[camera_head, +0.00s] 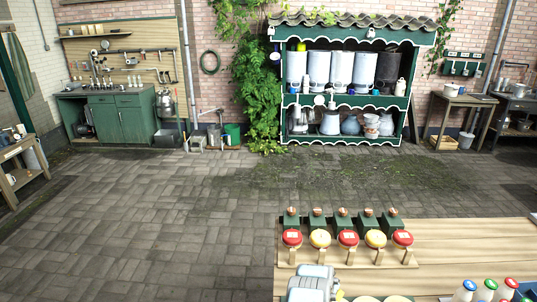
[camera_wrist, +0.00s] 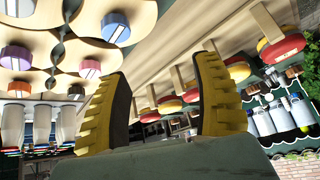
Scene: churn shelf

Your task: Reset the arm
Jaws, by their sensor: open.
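My gripper (camera_wrist: 163,67) shows in the wrist view with its two ribbed yellow fingers wide apart. Nothing is held between them. The wrist view is tilted, with the yard's shelf and brick wall turned on their side at the right. Red and yellow round lids on a wooden board lie beyond the fingers, apart from them. In the head view, a pale grey part of my arm (camera_head: 312,280) is over the front left of the wooden table (camera_head: 460,250); my fingers cannot be made out there.
A row of red and yellow round lids (camera_head: 348,238) with green blocks behind stands on the table. Bottles with coloured caps (camera_head: 490,285) are at the front right. A green shelf (camera_head: 345,95) with churns stands at the back wall. The paved floor (camera_head: 150,220) at left is clear.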

